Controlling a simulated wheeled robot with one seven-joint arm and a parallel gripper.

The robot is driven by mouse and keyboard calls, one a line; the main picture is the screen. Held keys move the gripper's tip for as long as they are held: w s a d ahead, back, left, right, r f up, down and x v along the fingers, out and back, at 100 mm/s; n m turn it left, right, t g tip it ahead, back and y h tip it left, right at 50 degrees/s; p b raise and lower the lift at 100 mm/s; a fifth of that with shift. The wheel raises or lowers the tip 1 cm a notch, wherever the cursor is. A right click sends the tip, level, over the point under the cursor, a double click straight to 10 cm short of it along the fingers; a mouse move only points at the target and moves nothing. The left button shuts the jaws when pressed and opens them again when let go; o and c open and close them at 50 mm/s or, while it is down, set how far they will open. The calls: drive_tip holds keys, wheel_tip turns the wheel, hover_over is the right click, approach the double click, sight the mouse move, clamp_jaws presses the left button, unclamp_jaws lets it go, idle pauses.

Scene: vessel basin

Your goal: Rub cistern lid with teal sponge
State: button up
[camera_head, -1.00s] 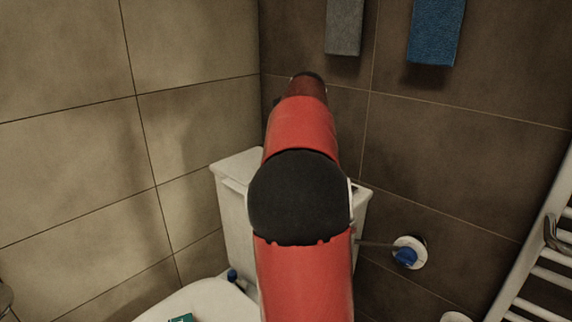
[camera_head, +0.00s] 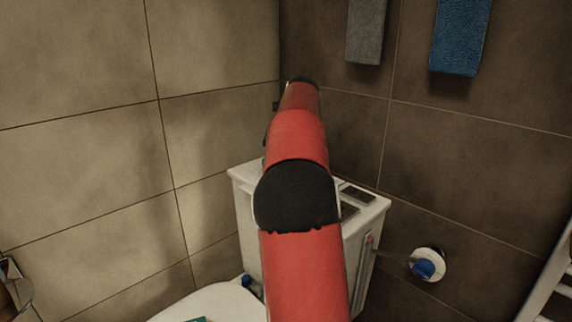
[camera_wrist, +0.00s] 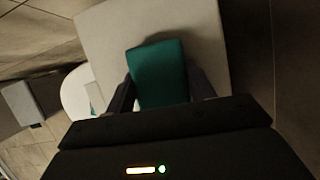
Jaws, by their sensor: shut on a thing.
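The teal sponge (camera_wrist: 160,72) is held between the two dark fingers of my gripper (camera_wrist: 163,88) in the wrist view. The pale cistern lid (camera_wrist: 115,28) lies beyond the sponge and fills the upper middle of that view. I cannot tell whether the sponge touches it. In the head view the white cistern lid (camera_head: 374,208) shows on both sides of my red and black arm, which covers its middle. My gripper and the sponge are hidden behind the arm there.
The toilet (camera_head: 215,303) is below the cistern, with a small teal item (camera_head: 197,319) at the picture's bottom edge. Tiled walls meet behind the cistern. A grey towel (camera_head: 365,30) and a blue towel (camera_head: 460,36) hang above. A round wall fitting (camera_head: 427,265) is at right.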

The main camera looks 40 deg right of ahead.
drive_tip(key=shift+w, duration=0.3)
drive_tip(key=shift+r, duration=3.05)
drive_tip(key=shift+r, duration=1.45)
